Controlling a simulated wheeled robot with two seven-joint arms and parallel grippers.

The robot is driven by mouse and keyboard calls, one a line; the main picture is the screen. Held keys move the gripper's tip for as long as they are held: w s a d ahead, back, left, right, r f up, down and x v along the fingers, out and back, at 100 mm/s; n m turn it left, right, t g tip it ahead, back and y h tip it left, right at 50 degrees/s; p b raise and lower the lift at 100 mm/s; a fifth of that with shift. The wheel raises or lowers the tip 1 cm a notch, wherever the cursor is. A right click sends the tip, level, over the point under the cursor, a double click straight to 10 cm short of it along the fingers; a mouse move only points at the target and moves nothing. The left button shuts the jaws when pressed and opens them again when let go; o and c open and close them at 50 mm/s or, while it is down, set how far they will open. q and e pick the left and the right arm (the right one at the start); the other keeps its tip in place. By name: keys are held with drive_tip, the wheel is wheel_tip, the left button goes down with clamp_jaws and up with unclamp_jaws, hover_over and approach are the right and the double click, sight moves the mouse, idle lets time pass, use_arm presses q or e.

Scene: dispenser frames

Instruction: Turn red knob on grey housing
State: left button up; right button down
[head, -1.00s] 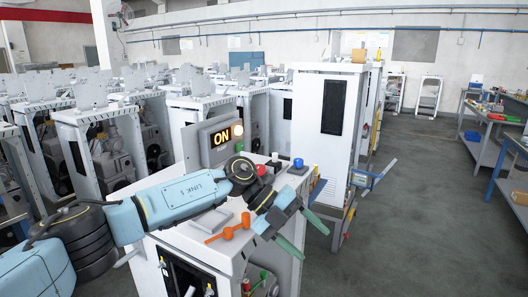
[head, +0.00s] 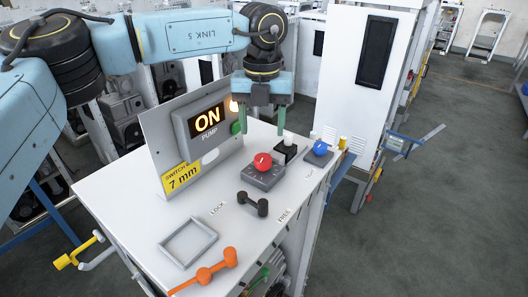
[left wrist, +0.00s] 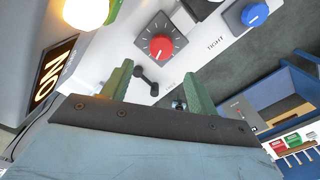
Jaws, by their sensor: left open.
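The red knob (head: 262,161) sits on its small grey housing (head: 262,179) on the white cabinet top. A pale pointer line shows on the knob. My left gripper (head: 262,128) points down, open and empty, with green fingers. In the head view it is just above and behind the red knob, apart from it. In the left wrist view the red knob (left wrist: 160,47) and grey housing (left wrist: 146,33) show whole beyond the fingertips (left wrist: 157,80), with dial marks around the knob. My right gripper is not in view.
A lit ON pump panel (head: 207,120) stands left of the gripper. A black switch (head: 289,147) and blue knob (head: 320,147) are right of the red knob. A dark lever (head: 252,204), grey frame (head: 187,243) and orange handle (head: 203,272) lie nearer.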

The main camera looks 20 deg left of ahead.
sight(263, 158)
use_arm(q)
wheel_tip(263, 158, down, 9)
drive_tip(key=shift+w+p, duration=0.15)
drive_tip(key=shift+p, duration=0.95)
drive_tip(key=shift+w+f, duration=0.1)
drive_tip(key=shift+f, duration=0.3)
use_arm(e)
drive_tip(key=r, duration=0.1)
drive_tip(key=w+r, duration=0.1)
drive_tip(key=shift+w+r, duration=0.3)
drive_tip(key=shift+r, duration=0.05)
use_arm(q)
drive_tip(key=shift+c, duration=0.3)
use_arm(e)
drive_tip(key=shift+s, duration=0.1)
